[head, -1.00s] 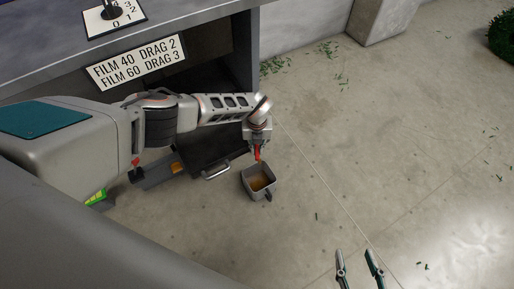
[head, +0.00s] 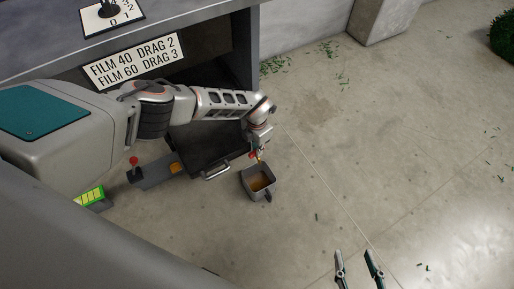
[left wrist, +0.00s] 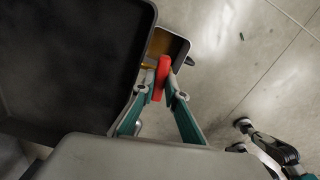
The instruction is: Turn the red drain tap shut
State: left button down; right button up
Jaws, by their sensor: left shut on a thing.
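The red drain tap (left wrist: 161,76) lies between the fingertips of my left gripper (left wrist: 163,90) in the left wrist view, and the gripper is shut on it. In the head view the tap (head: 253,155) shows as a small red spot at my left gripper (head: 257,152), just above a grey square jug (head: 258,192) that holds amber liquid. The tap's body and outlet are mostly hidden by the gripper. My right gripper (head: 358,268) is at the bottom of the head view, its two fingers apart and nothing between them.
A dark tray (head: 203,147) with a handle (head: 216,171) sits under the machine's grey top, left of the jug. A red-knobbed lever (head: 134,162) stands further left. The concrete floor to the right is clear apart from scattered green bits.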

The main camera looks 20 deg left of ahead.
pick_arm(q)
jog(key=shift+s+f+m, duration=0.15)
jog(key=shift+m, duration=0.75)
jog(key=c, duration=2)
grip_release()
jog(key=shift+c, duration=0.2)
jog(key=shift+r, duration=0.2)
jog(key=shift+w+r, duration=0.2)
jog(key=shift+r, duration=0.05)
notch_tip(320, 180, up, 11)
jog(key=shift+s, duration=0.15)
